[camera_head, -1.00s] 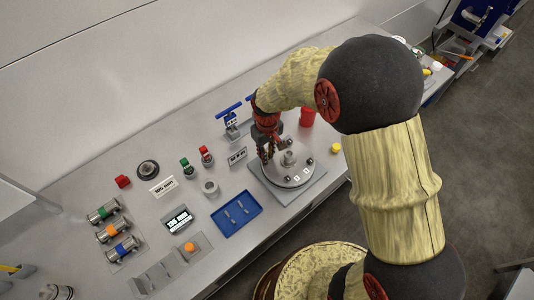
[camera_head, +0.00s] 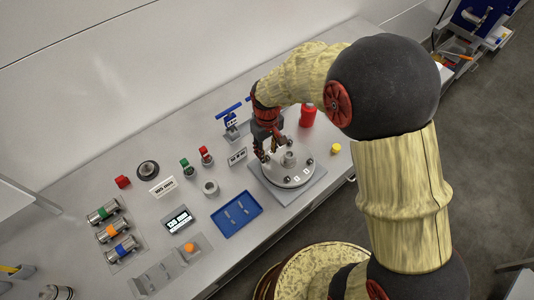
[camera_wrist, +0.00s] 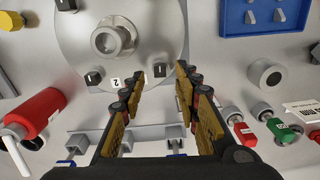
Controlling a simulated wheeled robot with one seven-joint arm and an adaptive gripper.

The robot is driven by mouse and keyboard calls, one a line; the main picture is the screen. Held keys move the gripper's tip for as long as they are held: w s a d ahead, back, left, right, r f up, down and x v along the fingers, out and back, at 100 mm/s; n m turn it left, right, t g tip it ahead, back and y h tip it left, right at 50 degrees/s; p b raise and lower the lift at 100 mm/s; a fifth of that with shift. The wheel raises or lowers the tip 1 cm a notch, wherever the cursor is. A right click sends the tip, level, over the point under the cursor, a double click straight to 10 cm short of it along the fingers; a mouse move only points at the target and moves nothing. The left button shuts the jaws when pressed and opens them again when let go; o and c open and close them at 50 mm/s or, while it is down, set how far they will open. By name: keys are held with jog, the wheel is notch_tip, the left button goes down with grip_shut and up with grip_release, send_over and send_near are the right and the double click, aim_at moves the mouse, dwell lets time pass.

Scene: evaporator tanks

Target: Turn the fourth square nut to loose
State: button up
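A round grey flange (camera_head: 288,176) with a raised centre hub sits on a square base plate on the bench. It fills the top of the wrist view (camera_wrist: 120,55). Several dark square nuts stand around its rim; one nut (camera_wrist: 159,70) lies in line with the space between my fingertips, another nut (camera_wrist: 93,77) is to the left. Small white number tags lie between them, one reading 2. I cannot tell which nut is the fourth. My gripper (camera_head: 267,149) is over the flange's far left side. In the wrist view its fingers (camera_wrist: 158,73) are spread apart, holding nothing visible.
A red canister (camera_head: 308,116) and a blue-handled fixture (camera_head: 231,120) stand behind the flange. A blue tray (camera_head: 237,212), a grey ring (camera_head: 210,187) and green and red plugs (camera_head: 205,154) are to its left. A yellow knob (camera_head: 335,148) is to the right.

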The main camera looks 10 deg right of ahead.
aim_at(267, 157)
notch_tip(267, 157, up, 9)
jog(key=shift+r, duration=0.15)
dwell(0.7)
jog(key=s+d+r+m+t+b, duration=0.2)
jog(key=s+d+r+m+b, duration=0.1)
jog(key=s+d, duration=0.4)
jog(key=s+d+r+m+t+b, duration=0.2)
jog(key=s+d+r+b, duration=0.3)
jog(key=s, duration=0.8)
jog(key=shift+s+d+r+m+t+b, duration=0.15)
jog(key=shift+d+r+m+t+b, duration=0.35)
jog(key=shift+d+t, duration=0.4)
